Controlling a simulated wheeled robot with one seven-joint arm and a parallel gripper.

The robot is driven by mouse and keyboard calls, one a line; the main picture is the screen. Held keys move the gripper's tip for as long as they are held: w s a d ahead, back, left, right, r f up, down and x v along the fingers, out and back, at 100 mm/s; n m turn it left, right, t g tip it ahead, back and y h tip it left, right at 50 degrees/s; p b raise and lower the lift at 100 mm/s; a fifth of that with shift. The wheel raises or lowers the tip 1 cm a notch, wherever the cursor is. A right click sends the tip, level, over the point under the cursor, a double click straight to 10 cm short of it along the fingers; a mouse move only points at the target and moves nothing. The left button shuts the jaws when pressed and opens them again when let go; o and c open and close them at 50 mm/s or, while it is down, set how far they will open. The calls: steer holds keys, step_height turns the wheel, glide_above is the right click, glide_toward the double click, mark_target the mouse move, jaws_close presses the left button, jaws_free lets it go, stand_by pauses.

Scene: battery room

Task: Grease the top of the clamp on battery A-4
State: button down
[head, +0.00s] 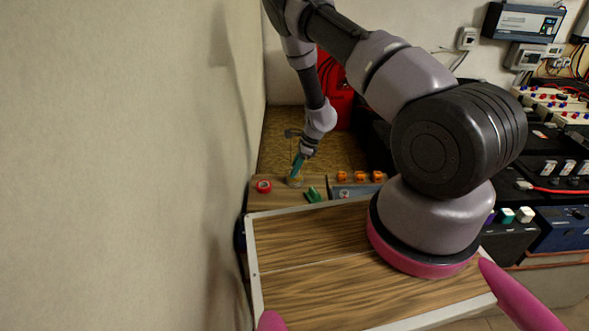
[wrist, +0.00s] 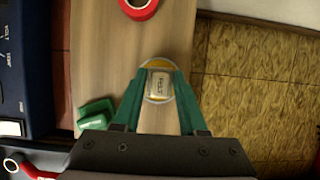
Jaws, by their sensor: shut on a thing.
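My gripper (head: 297,165) reaches down to a wooden board at the back left. In the wrist view, its two green fingers (wrist: 161,76) are shut on a small pale block marked FELT (wrist: 160,86). A round tin with a pale rim and yellow inside (wrist: 158,64) lies directly beneath the block. I cannot tell whether the block touches what is in the tin. The tin also shows in the head view (head: 294,181). Batteries stand at the right, but I cannot read which is A-4 or make out its clamp.
On the board (wrist: 105,50) lie a red tape ring (head: 264,186) and a green object (head: 313,195). A grey tray with orange pieces (head: 360,177) is to the right. A blue meter (wrist: 12,70) flanks the board. The wall (head: 120,160) is close on the left.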

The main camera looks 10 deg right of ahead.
steer(key=shift+f, duration=0.6)
stand_by(1.5)
steer(key=shift+r, duration=3.55)
steer(key=shift+r, duration=0.1)
